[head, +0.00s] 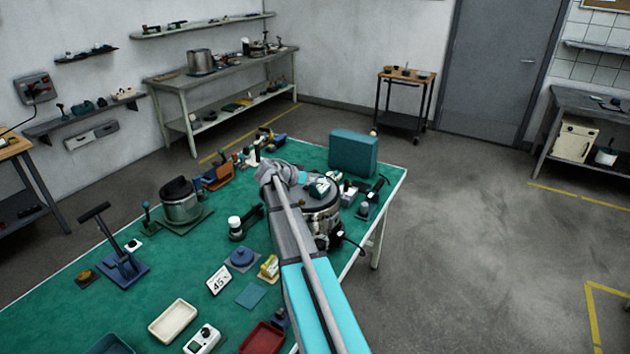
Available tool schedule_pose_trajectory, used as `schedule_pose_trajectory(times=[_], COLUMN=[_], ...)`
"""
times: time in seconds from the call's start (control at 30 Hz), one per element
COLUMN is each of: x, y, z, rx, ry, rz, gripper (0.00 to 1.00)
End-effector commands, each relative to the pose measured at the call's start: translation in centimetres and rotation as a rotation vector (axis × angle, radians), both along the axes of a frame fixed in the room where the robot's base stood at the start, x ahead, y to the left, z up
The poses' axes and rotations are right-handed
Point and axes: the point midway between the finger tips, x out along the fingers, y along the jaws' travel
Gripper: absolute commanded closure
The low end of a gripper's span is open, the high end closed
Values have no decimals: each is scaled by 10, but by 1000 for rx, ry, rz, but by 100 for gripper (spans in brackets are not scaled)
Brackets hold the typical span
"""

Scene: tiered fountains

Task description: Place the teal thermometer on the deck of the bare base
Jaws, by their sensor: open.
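My arm reaches from the bottom centre over the green table (160,275). Its end, my gripper (321,187), is small and dark with teal and pale parts, just over a round metal base (322,218) with a dark top. The fingertips are hard to make out, and I see nothing clearly held. I cannot tell whether any teal bit there is the thermometer; I cannot pick it out for certain elsewhere. A second metal base (182,206) at the left carries a dark piece on top. My arm hides part of the table and of the nearer base's left side.
A large teal box (353,153) stands behind the metal base. Small devices (365,200) crowd its right side. A blue stand (122,258), a sign (219,279), a cream tray (173,320) and a red tray (262,340) lie nearer. The floor at right is clear.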

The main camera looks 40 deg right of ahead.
Motion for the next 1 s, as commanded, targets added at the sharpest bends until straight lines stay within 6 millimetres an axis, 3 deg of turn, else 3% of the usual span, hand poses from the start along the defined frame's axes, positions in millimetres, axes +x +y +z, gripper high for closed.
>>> schedule_pose_trajectory(times=[0.6,1.0], x=[4,5], y=[80,101], z=[46,54], rx=[0,-1], ry=[0,0], rz=[2,2], gripper=[22,22])
